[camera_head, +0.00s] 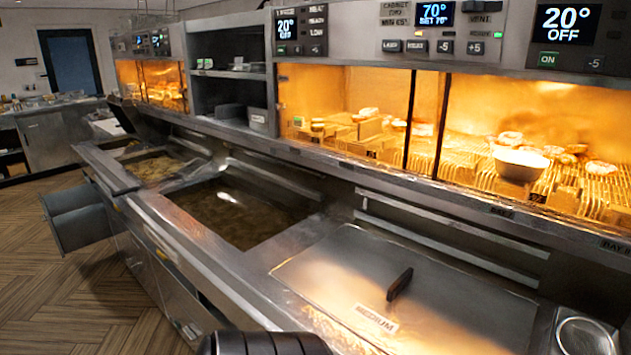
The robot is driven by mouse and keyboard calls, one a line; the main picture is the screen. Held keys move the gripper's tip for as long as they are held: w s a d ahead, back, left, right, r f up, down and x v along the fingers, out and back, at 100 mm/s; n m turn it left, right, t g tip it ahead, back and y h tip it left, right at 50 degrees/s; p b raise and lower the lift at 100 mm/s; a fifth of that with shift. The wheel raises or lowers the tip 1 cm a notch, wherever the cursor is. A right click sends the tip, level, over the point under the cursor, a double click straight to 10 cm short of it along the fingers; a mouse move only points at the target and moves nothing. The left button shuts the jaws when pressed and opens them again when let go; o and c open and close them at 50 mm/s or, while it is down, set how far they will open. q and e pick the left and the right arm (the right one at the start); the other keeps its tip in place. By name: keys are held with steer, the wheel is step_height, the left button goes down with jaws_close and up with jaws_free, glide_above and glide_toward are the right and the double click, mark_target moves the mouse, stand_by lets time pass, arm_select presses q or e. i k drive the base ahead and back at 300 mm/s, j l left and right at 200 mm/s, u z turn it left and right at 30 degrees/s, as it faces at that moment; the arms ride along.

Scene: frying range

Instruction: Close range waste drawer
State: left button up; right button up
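A grey metal drawer (79,217) juts out from the front of the frying range (145,238) at the far left, over the floor. It stands open, and its upper part shows an open box shape. I cannot read a label on it, but it is the only drawer seen pulled out. Neither of my grippers is in view. Only a dark rounded part of mine shows at the bottom edge, and no fingers are seen there.
The range runs from lower right to upper left, with oil vats (240,208) and a lid marked medium (420,290) with a black handle. A lit heated cabinet (345,110) stands above. The wooden floor (60,290) left of the range is clear.

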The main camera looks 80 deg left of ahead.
mark_target(76, 217)
steer(key=u, duration=1.5)
steer(key=j+u, duration=0.5)
steer(key=i+j+u, duration=0.15)
steer(key=j+u, duration=0.15)
steer(key=u, duration=0.2)
steer(key=i+j+u, duration=0.2)
steer(key=j+u, duration=0.25)
steer(key=i+j+u, duration=0.2)
steer(key=u, duration=0.3)
steer(key=i+j+u, duration=0.3)
steer(key=i, duration=0.2)
steer(key=i+j+u, duration=0.2)
steer(key=i+u, duration=0.15)
steer(key=i, duration=0.2)
steer(key=i+u, duration=0.3)
steer(key=i, duration=0.25)
steer(key=i+j+z, duration=0.1)
steer(key=i+z, duration=0.15)
steer(key=i, duration=0.3)
steer(key=i+j+z, duration=0.2)
steer(key=i, duration=0.3)
steer(key=i+j+z, duration=0.25)
steer(key=i, duration=0.3)
steer(key=i+j+z, duration=0.1)
steer(key=z, duration=0.3)
steer(key=i+j, duration=0.05)
steer(key=i, duration=0.05)
